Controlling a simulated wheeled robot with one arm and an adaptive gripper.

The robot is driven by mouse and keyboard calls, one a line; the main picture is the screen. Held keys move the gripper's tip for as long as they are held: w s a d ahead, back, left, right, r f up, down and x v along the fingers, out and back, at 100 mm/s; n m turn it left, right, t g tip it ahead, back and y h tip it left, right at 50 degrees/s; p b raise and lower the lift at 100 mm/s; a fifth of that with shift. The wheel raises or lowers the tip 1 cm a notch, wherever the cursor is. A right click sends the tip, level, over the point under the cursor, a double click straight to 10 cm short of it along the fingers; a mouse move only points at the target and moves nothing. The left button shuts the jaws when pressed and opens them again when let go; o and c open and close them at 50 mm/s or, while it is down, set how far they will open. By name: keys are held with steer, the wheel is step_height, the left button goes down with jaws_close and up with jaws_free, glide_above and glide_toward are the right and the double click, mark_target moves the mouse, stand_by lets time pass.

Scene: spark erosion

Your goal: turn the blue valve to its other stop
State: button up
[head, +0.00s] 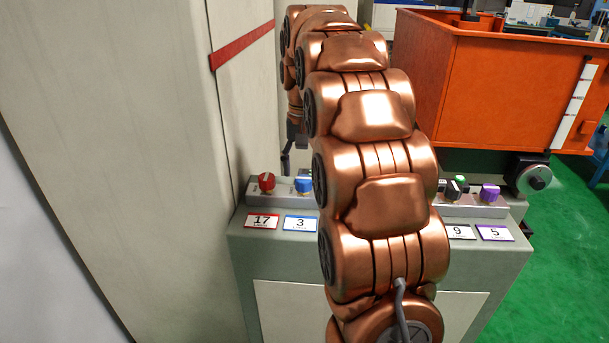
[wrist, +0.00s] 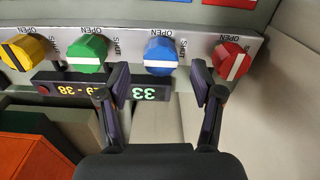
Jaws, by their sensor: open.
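The blue valve (wrist: 160,52) is a round knob with a white bar lying nearly level across it in the wrist view. The upside-down words OPEN and SHUT are printed above it and to its right. It also shows in the head view (head: 303,185), left of my arm. My gripper (wrist: 160,80) is open and empty. In the wrist view its fingers stand wide on either side of the blue valve, slightly below it. Whether they reach its depth I cannot tell. In the head view my arm covers the middle of the panel.
A red knob (wrist: 231,60) sits close to the right finger, and a green knob (wrist: 87,54) close to the left. A yellow knob (wrist: 24,52) is farther left. A display (wrist: 150,93) is partly hidden behind the left finger. An orange bin (head: 490,85) stands behind the panel.

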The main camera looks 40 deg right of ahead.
mark_target(304, 178)
step_height(304, 178, up, 3)
steer(key=shift+r, duration=0.55)
stand_by(0.4)
steer(key=shift+s+a, duration=0.1)
steer(key=shift+a, duration=0.05)
steer(key=s+a+f+n+g+p, duration=0.1)
steer(key=s+a+f+n+p, duration=0.25)
steer(key=s+a, duration=1)
steer(key=s+a+f+n+p, duration=0.1)
steer(key=s+a+f, duration=0.2)
steer(key=s, duration=0.5)
steer(key=s+a+f+n+p, duration=0.1)
steer(key=s+a+f, duration=0.3)
steer(key=s, duration=0.4)
steer(key=shift+s+n+g, duration=0.35)
steer(key=shift+n+g, duration=0.05)
steer(key=shift+n, duration=0.35)
